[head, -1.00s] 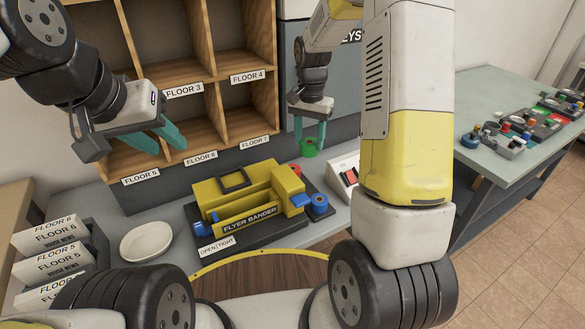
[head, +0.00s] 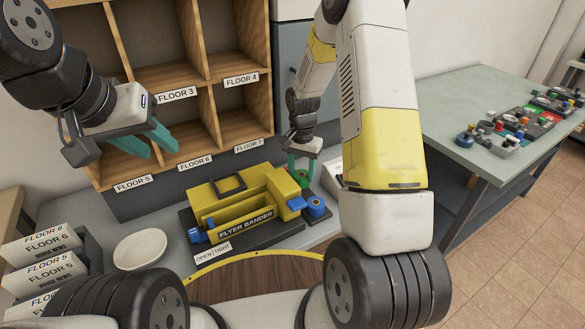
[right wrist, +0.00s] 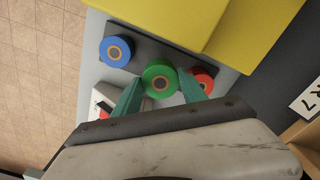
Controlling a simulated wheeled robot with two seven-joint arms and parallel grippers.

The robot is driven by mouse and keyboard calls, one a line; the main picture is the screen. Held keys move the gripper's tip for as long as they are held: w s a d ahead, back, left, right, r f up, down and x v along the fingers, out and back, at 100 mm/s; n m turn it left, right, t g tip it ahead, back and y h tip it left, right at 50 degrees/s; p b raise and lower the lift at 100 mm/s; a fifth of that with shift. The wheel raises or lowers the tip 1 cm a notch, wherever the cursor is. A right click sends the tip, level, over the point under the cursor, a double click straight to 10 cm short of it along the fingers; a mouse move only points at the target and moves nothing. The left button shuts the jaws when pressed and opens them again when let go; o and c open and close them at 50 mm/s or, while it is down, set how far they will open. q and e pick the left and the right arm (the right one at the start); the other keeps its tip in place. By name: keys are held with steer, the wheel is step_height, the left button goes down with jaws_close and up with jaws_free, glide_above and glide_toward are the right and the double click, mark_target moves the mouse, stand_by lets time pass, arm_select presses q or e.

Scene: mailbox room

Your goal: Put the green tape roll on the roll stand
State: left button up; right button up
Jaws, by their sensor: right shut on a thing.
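My right gripper (head: 302,168) is shut on the green tape roll (right wrist: 159,76), which sits between its fingertips at the right end of the yellow flyer bander. In the right wrist view a blue roll (right wrist: 116,50) and a red roll (right wrist: 202,82) are on either side of it. The blue roll also shows in the head view (head: 316,207). The dark base beside the bander (right wrist: 150,37) seems to be the roll stand; I cannot tell whether the green roll touches it. My left gripper (head: 152,143) is open and empty in front of the shelves.
The flyer bander (head: 240,205) stands on the grey counter. A white plate (head: 140,248) and labelled trays (head: 40,262) are to its left. Wooden pigeonholes (head: 205,125) rise behind. A side table (head: 470,100) with small parts is at the right.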

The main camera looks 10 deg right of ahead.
steer(key=shift+f, duration=2.4)
steer(key=shift+f, duration=0.1)
steer(key=o, duration=1.4)
step_height(320, 180, up, 12)
steer(key=shift+r, duration=0.1)
step_height(320, 180, up, 11)
steer(key=n+t, duration=0.2)
glide_above(301, 183)
steer(key=s, duration=0.2)
steer(key=s+r+n+t, duration=0.1)
steer(key=s+r, duration=0.3)
steer(key=s, duration=0.2)
steer(key=s+a+r+n+t+y, duration=0.1)
steer(key=s+r+n, duration=0.1)
steer(key=s+r, duration=0.2)
steer(key=s+r+n+t+y, duration=0.1)
steer(key=s+r, duration=0.3)
steer(key=s, duration=0.5)
steer(key=shift+s+a+r+n+t, duration=0.25)
steer(key=shift+s+n+t, duration=0.1)
steer(key=shift+n+t, duration=0.3)
